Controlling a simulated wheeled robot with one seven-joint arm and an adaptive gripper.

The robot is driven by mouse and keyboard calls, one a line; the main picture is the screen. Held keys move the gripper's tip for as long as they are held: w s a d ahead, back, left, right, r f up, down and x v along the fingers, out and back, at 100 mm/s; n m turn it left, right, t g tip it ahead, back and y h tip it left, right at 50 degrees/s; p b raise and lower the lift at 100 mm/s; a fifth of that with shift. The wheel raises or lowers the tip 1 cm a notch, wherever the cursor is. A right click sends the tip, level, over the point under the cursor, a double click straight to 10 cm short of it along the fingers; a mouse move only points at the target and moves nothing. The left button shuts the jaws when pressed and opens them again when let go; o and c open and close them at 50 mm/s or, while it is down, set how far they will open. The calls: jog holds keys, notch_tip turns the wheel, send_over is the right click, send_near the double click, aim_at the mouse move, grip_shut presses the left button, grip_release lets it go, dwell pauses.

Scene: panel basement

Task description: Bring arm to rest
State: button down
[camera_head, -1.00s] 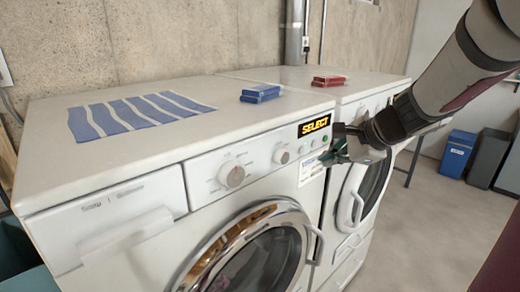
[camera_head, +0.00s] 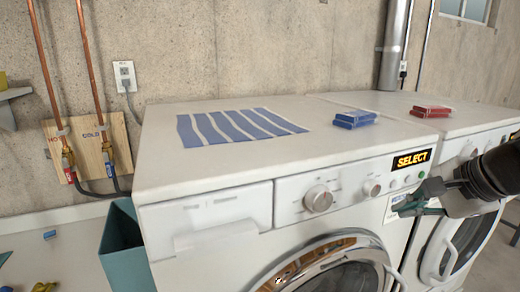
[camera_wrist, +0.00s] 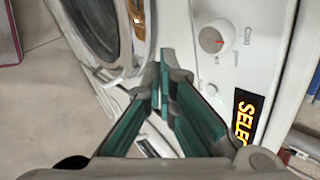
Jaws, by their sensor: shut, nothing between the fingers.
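My gripper (camera_head: 420,200) is at the right of the head view, in front of the washing machine's front panel, just below the lit SELECT display (camera_head: 411,160). Its green fingers are shut with nothing between them. The wrist view shows the closed fingers (camera_wrist: 163,85) too, with the display (camera_wrist: 245,118) and a control knob (camera_wrist: 216,37) to their right. My arm enters from the right edge. Whether the fingertips touch the machine cannot be told.
Red boxes (camera_head: 432,111) lie on the second machine. A teal bin (camera_head: 122,250) stands left. Copper pipes (camera_head: 92,70) run up the wall. Open floor shows in the wrist view (camera_wrist: 45,110).

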jog(key=s+a+n+g+h, duration=0.2)
jog(key=s+a+n, duration=0.9)
jog(key=s+n, duration=0.3)
jog(key=n, duration=0.2)
jog(key=shift+s+a+r+n+h, duration=0.2)
jog(key=shift+a+r+n+h, duration=0.1)
jog(key=shift+r+n, duration=0.1)
jog(key=c, duration=2.4)
grip_release()
